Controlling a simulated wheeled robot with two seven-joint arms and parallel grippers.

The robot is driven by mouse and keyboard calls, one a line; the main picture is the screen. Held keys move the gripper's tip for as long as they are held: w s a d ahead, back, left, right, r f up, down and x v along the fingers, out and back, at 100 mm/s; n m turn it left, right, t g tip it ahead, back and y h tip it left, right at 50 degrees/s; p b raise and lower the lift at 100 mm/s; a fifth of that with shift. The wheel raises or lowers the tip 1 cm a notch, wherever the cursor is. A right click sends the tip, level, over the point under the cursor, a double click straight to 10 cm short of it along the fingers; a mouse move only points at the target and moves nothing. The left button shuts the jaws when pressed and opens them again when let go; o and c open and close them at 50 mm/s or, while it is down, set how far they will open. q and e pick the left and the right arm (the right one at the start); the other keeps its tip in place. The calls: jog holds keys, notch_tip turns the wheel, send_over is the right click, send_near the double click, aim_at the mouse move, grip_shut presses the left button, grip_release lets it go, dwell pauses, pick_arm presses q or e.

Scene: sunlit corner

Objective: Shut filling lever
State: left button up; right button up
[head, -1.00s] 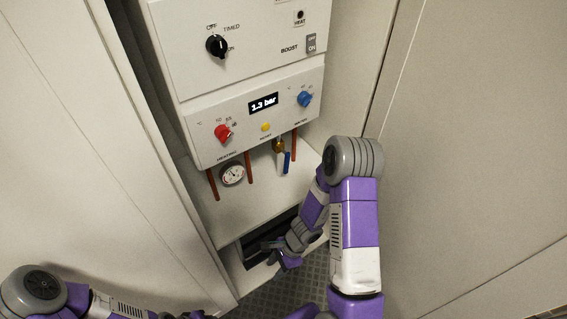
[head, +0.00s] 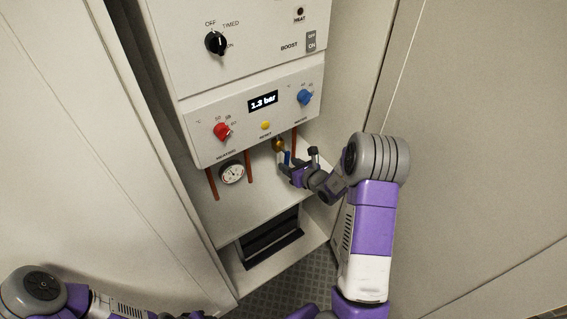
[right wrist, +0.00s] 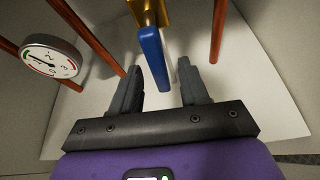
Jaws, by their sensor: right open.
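The filling lever (head: 287,157) is a blue handle hanging down from a brass valve (head: 278,144) under the boiler panel. In the right wrist view the blue lever (right wrist: 153,58) reaches down from the brass fitting (right wrist: 148,12) between my fingertips. My right gripper (head: 298,162) is open at the lever, with one finger on each side; it also shows in the right wrist view (right wrist: 159,66). A gap shows on both sides, and I cannot tell any contact. In the head view my left arm lies along the bottom edge; its gripper is barely visible.
Copper pipes (head: 250,167) and a round pressure gauge (head: 232,173) are left of the lever. Above are the red knob (head: 222,131), yellow button (head: 265,125), blue knob (head: 305,97) and a display (head: 263,101) reading 1.3 bar. Cabinet walls flank both sides.

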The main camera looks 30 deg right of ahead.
aim_at(288, 164)
jog(key=shift+b+x, duration=0.3)
jog(key=shift+x, duration=1.9)
grip_shut()
